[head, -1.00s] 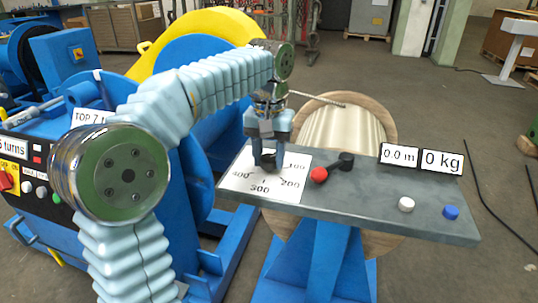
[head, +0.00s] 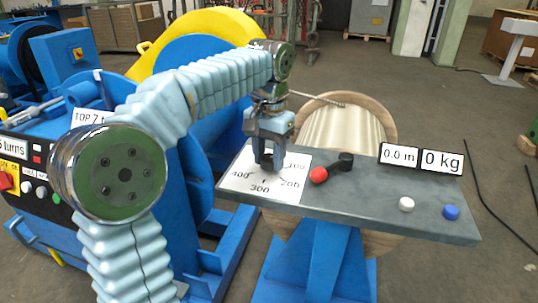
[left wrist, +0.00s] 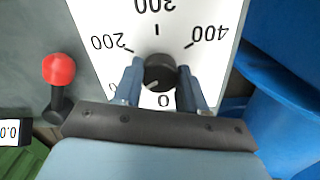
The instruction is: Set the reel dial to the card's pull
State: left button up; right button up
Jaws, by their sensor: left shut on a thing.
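The reel dial is a dark round knob (left wrist: 159,72) on a white scale plate (left wrist: 105,20) marked 0, 200, 300 and 400 in the left wrist view. A pale line on the knob points down-left, near the 0 side; its exact reading is unclear. The 100 mark is hidden there but shows partly in the head view. My left gripper (head: 267,168) is shut on the knob, with one finger on each side; it also shows in the left wrist view (left wrist: 158,85). A white card (head: 89,117) reads "TOP 7"; my arm hides the rest. My right gripper is not in view.
On the grey bench (head: 370,207) stand a red-tipped lever (head: 319,175), a white button (head: 406,204), a blue button (head: 451,212) and displays reading 0.0 m (head: 398,155) and 0 kg (head: 442,162). A wooden reel (head: 345,120) is behind it.

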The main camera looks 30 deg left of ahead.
aim_at(269, 157)
pick_arm(q)
jog(key=o, duration=1.1)
jog(key=shift+c, duration=0.2)
notch_tip(269, 157, up, 12)
